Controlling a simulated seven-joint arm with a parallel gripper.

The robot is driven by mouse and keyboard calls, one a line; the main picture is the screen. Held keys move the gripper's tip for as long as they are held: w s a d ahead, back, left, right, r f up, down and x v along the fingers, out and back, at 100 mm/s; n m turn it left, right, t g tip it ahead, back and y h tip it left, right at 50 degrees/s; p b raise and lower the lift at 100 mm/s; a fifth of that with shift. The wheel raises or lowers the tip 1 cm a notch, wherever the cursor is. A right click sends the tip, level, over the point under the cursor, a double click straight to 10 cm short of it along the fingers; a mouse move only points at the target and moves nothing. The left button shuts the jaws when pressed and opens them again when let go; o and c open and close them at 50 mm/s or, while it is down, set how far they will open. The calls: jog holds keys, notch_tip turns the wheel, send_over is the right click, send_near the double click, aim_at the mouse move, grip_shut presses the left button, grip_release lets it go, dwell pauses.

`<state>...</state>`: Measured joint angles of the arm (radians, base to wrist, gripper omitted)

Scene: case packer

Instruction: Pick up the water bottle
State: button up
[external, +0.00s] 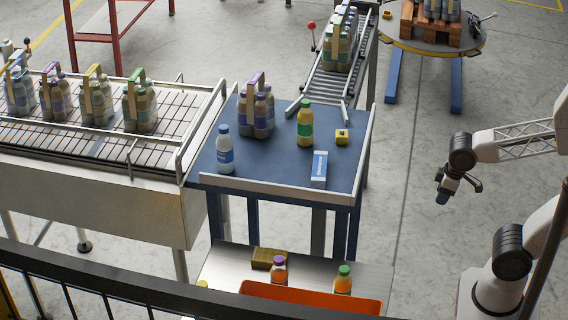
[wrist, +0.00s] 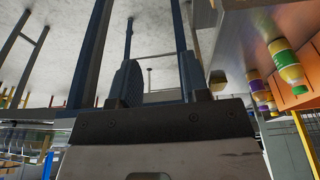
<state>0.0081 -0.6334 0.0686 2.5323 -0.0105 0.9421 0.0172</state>
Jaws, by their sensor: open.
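The water bottle (external: 225,150), pale with a blue cap and a blue and white label, stands upright at the left front of the blue table (external: 265,162) in the external view. I cannot make it out in the wrist view. My gripper (external: 456,187) is off to the right of the table, well apart from the bottle. In the wrist view my gripper (wrist: 160,82) shows two dark fingers spread apart with nothing between them.
Metal rails (external: 275,190) edge the table. A conveyor (external: 100,145) carries packs at left. An orange bin (external: 310,298) is below.

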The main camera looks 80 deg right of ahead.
dwell(0.4)
jog(key=o, duration=0.9)
jog(key=shift+c, duration=0.2)
jog(key=w+d+r+m+t+h, duration=0.1)
jog(key=w+d+r+t, duration=0.15)
jog(key=w, duration=0.65)
jog(key=w+d+r+t+h, duration=0.1)
jog(key=w+d+r, duration=0.15)
jog(key=w, duration=0.65)
jog(key=n+t+y, duration=0.4)
jog(key=t+y, duration=0.1)
jog(key=t, duration=0.2)
send_near(225, 148)
notch_tip(225, 148, down, 3)
jog(key=w+d, duration=0.2)
jog(key=shift+w+d, duration=0.1)
jog(key=shift+w, duration=0.35)
